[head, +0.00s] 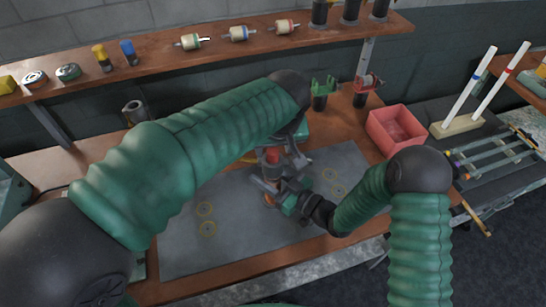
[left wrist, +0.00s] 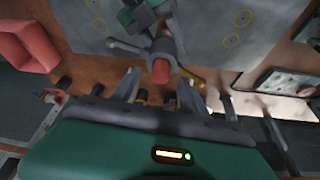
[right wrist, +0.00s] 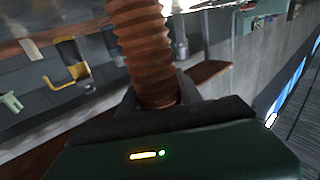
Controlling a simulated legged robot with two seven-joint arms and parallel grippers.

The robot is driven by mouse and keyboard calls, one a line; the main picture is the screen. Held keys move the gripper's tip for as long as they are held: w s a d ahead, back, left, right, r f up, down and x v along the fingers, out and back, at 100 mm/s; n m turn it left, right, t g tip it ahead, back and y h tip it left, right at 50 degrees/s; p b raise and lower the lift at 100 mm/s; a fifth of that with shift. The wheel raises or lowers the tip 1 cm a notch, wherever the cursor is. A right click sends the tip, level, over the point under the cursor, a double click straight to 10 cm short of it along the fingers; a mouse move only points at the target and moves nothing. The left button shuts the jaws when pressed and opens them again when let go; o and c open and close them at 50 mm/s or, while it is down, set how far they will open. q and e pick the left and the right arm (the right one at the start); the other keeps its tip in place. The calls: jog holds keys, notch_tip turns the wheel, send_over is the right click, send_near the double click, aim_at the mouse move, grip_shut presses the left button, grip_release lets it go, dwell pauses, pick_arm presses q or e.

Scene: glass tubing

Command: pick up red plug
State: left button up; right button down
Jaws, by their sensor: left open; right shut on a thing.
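The red plug (head: 272,155) shows as a red end on top of a dark grey cylinder above the mat in the head view. In the left wrist view the red plug (left wrist: 160,70) faces the camera, just ahead of my left gripper (left wrist: 158,88). My left gripper is open, its fingers apart and close to the plug; I cannot tell whether they touch it. My right gripper (head: 275,190) is lower and is shut on the body below the plug. In the right wrist view that body is an orange-brown ribbed cylinder (right wrist: 143,45) between the fingers. My left arm hides part of the bench.
A grey mat (head: 185,245) with yellow rings lies on the wooden bench. A pink-red bin (head: 396,130) and a stand with two white rods (head: 458,124) are at right. A green fitting (head: 322,88) stands behind. A shelf (head: 170,62) with small parts runs along the back.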

aim_at(273, 152)
pick_arm(q)
jog(key=x, duration=0.2)
jog(key=shift+w+f, duration=0.1)
jog(key=shift+f, duration=0.2)
grip_shut()
jog(key=shift+r, duration=0.1)
pick_arm(e)
jog(key=c, duration=0.7)
grip_release()
pick_arm(q)
notch_tip(273, 152, up, 10)
